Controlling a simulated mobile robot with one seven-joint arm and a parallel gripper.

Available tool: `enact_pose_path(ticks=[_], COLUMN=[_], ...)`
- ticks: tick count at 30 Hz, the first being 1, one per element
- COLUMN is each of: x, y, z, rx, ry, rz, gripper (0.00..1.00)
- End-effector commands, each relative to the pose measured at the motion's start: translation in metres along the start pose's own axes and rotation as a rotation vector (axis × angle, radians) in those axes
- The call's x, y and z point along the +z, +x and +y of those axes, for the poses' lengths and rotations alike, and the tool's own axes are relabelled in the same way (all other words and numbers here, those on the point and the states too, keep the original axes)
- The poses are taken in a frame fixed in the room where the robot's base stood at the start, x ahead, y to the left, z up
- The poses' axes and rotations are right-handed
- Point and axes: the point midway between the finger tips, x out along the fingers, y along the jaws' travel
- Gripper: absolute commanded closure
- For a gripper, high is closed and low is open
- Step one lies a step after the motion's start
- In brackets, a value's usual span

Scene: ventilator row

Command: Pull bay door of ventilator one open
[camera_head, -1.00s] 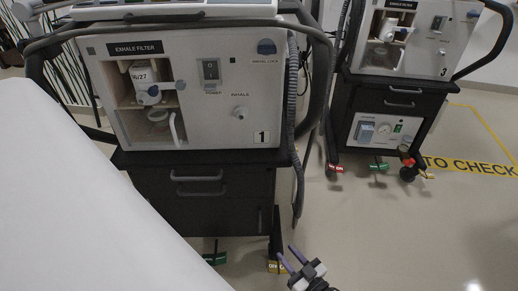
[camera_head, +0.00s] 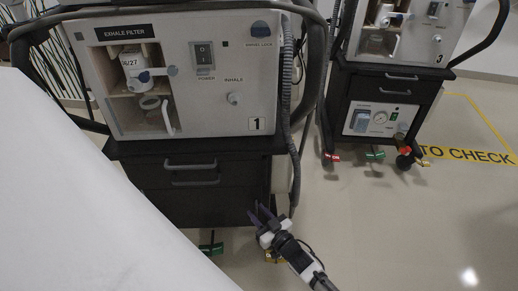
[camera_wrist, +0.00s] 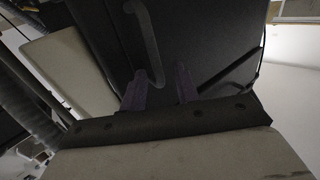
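Ventilator one (camera_head: 190,75), a pale unit labelled 1, stands on a black cart. The dark bay door (camera_head: 205,207) is the plain panel below the cart's two drawer handles, and it looks shut. My gripper (camera_head: 262,212) is at the door's lower right part and covers the area of its handle in the head view. In the wrist view, a curved dark bar handle (camera_wrist: 152,45) stands out from the dark panel. My gripper's purple fingers (camera_wrist: 160,85) are apart, with the handle's near end showing between them. I cannot tell whether either finger touches it.
A white surface (camera_head: 80,200) fills the lower left. Ventilator three (camera_head: 405,30) stands on another cart at the right, with a unit (camera_head: 375,120) showing in its lower bay. The floor (camera_head: 400,220) at right is clear.

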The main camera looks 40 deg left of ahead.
Motion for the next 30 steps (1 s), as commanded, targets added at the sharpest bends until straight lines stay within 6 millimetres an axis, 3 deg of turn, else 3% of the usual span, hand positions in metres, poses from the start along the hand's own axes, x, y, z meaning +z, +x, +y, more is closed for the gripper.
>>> enact_pose_path(ticks=[7,14,30], x=[-0.0002,-0.0003,-0.0005], y=[0.0003,0.0001,-0.0018], z=[0.0003,0.0003,0.0006], rx=[0.001,0.0,-0.005], ry=[0.0,0.0,0.0], rz=[0.0,0.0,0.0], gripper=[0.7,1.0,1.0])
